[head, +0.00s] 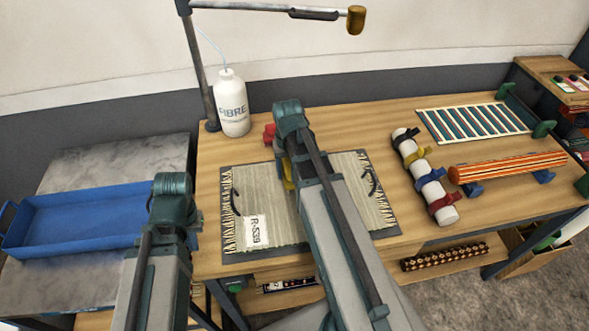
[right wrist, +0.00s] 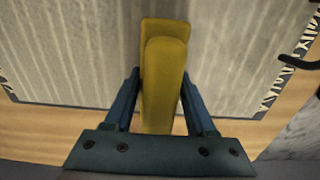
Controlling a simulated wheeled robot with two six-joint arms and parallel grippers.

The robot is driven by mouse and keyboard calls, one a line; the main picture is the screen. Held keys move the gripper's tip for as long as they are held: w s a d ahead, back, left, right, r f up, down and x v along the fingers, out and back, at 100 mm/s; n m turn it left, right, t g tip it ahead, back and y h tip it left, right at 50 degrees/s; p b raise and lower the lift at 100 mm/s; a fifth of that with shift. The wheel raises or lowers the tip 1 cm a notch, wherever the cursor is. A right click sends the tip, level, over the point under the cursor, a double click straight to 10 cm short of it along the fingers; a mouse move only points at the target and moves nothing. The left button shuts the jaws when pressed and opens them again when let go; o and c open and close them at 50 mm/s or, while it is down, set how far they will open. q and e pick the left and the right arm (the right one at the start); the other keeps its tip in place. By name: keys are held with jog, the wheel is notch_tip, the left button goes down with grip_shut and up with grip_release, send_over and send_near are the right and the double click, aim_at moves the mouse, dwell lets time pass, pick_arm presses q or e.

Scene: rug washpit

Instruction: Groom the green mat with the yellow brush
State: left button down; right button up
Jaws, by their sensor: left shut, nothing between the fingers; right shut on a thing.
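The green mat (head: 268,199), pale grey-green with fringed short ends and a tag reading R-539, lies flat on a dark board on the wooden table. My right arm crosses over it and hides part of its middle. My right gripper (right wrist: 160,78) is shut on the yellow brush (right wrist: 165,85), which is over the mat in the right wrist view. In the head view only a sliver of the yellow brush (head: 288,184) shows. I cannot tell whether its bristles touch the mat. My left gripper (head: 190,238) is shut and empty left of the mat, its fingers mostly hidden.
A blue tray (head: 70,222) stands on the grey stone table at left. A white FIBRE bottle (head: 232,104) and lamp post are behind the mat. A strapped white roll (head: 431,186), an orange striped roll (head: 510,166) and a striped rug (head: 474,121) occupy the right.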

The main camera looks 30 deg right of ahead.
aim_at(255, 183)
jog(key=shift+a, duration=0.2)
jog(key=shift+w+a, duration=0.3)
jog(key=shift+a, duration=0.5)
jog(key=shift+w+a, duration=0.3)
jog(key=shift+a, duration=0.45)
jog(key=shift+a, duration=0.15)
pick_arm(q)
jog(key=shift+f, duration=0.1)
pick_arm(e)
jog(key=shift+w+a, duration=0.2)
jog(key=shift+a, duration=0.6)
jog(key=shift+w+a, duration=0.2)
jog(key=shift+a, duration=0.55)
jog(key=shift+w+a, duration=0.3)
jog(key=shift+a, duration=0.55)
jog(key=shift+w+a, duration=0.25)
jog(key=shift+a, duration=0.6)
jog(key=shift+r, duration=0.1)
